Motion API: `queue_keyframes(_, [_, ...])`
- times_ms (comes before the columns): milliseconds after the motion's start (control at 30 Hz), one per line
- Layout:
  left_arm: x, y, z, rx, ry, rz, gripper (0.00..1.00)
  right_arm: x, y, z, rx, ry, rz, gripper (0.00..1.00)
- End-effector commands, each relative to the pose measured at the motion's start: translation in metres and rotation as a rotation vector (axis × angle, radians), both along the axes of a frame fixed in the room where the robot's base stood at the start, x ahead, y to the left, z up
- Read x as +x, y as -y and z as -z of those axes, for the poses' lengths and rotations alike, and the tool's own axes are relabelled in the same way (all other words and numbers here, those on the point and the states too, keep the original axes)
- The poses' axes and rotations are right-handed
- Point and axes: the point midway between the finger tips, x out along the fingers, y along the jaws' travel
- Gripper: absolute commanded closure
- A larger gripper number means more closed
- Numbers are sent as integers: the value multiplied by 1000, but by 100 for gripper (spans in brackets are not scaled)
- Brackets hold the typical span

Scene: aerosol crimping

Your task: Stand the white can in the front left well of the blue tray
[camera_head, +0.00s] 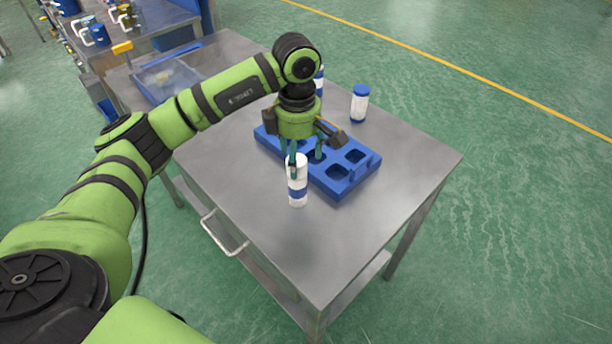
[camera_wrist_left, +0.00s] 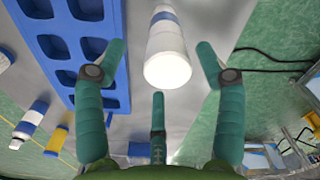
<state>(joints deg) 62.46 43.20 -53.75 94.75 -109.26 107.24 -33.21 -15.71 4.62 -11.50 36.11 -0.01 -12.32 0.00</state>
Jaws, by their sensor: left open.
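The white can (camera_head: 298,190) with a blue band stands upright on the metal table, just in front of the blue tray (camera_head: 361,178). In the left wrist view the white can (camera_wrist_left: 167,48) shows its plain white end between the spread fingers. My left gripper (camera_head: 305,154) is open and points down by the top of the can and the tray's near side. It holds nothing, and I cannot tell whether a finger touches the can. The blue tray (camera_wrist_left: 68,75) also shows in the wrist view, with several empty wells. My gripper hides part of the tray in the head view. My right gripper is not in view.
A white can with a blue cap (camera_head: 360,104) stands behind the tray. Another can (camera_head: 319,82) is partly hidden behind my left wrist. A shallow blue-edged bin (camera_head: 165,80) lies at the table's far left. The table's front and right are clear.

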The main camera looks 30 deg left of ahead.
Motion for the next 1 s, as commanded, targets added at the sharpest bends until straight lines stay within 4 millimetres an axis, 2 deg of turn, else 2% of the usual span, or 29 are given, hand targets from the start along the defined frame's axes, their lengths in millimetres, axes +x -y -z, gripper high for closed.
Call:
queue_keyframes(200, [-2, 0, 20, -1, -7, 0, 29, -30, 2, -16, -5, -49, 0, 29])
queue_keyframes(333, [-2, -2, 38, -1, -9, 0, 29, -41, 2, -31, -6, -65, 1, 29])
queue_keyframes(500, [-2, -2, 62, -1, -5, 0, 29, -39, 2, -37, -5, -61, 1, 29])
queue_keyframes(767, [-1, -2, 68, -1, 0, 2, 29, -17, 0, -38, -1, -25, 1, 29])
queue_keyframes(800, [-1, -2, 68, -1, 0, 2, 33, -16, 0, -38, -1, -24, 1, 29])
queue_keyframes(867, [-1, -2, 68, -1, -1, 1, 57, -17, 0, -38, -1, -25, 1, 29])
queue_keyframes(900, [-1, -2, 68, -1, -1, 1, 73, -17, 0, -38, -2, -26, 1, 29])
queue_keyframes(967, [-1, -2, 68, -1, -1, 1, 95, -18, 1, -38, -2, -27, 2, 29])
queue_keyframes(1000, [-1, -2, 68, -1, -1, 1, 95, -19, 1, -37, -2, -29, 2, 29])
